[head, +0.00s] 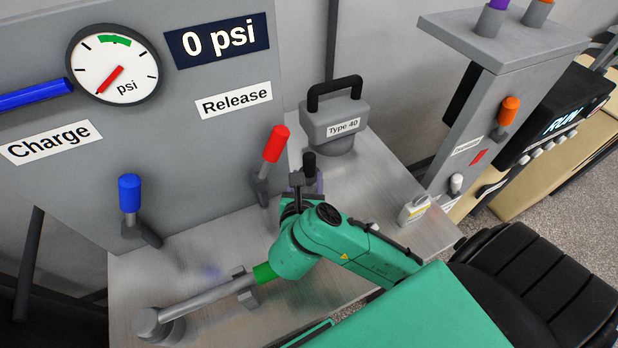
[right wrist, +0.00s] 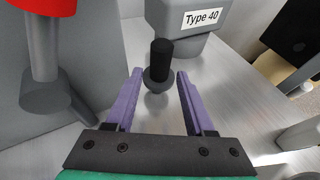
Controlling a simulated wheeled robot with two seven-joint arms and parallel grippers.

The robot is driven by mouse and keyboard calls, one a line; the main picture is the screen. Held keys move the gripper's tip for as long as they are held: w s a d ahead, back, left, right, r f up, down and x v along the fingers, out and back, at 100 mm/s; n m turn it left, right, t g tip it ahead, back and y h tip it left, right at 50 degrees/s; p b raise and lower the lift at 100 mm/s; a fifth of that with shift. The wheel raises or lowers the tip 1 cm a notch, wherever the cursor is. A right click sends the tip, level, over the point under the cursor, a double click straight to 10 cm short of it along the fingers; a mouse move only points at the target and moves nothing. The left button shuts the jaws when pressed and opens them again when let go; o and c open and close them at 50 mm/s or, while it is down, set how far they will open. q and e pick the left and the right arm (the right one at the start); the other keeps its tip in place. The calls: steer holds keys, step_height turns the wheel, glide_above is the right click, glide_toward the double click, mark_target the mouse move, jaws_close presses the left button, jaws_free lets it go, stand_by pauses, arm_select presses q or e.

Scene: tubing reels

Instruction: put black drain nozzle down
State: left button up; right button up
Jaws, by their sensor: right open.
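The black drain nozzle (head: 309,164) stands upright on the grey metal tabletop, in front of the grey Type 40 block. In the right wrist view the nozzle (right wrist: 161,52) shows a black cylindrical top and a wider dark collar. My right gripper (head: 311,185) is open, with one purple finger on each side of the nozzle and a gap to it on both sides. In the right wrist view the open gripper (right wrist: 160,74) has nothing clamped between its fingers. My right wrist partly hides the nozzle's lower part in the head view. My left gripper does not show.
The Type 40 block (head: 335,122) stands just behind the nozzle. The red Release lever (head: 272,150) and blue Charge lever (head: 130,195) project from the gauge panel. A grey rod with a green end (head: 205,297) is at the front left.

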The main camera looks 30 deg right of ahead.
mark_target(309, 166)
steer(key=p+x, duration=0.2)
steer(key=x, duration=0.4)
steer(key=shift+w+d+r+p, duration=0.1)
steer(key=shift+d+r+p, duration=0.1)
steer(key=shift+p, duration=0.15)
steer(key=shift+w+f, duration=0.2)
steer(key=shift+f, duration=0.05)
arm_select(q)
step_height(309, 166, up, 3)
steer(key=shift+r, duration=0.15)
arm_select(e)
steer(key=shift+s+r, duration=0.1)
steer(key=shift+s, duration=0.05)
jaws_close()
steer(key=shift+r+b, duration=0.45)
steer(key=shift+b, duration=0.15)
steer(key=s, duration=0.1)
steer(key=s+b, duration=0.1)
steer(key=shift+s+a+f, duration=0.1)
steer(key=shift+s+f, duration=0.05)
steer(key=shift+s, duration=0.25)
arm_select(q)
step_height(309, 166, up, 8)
steer(key=p, duration=0.9)
steer(key=shift+p, duration=0.35)
arm_select(e)
step_height(309, 166, up, 14)
steer(key=s, duration=0.1)
steer(key=shift+r, duration=0.25)
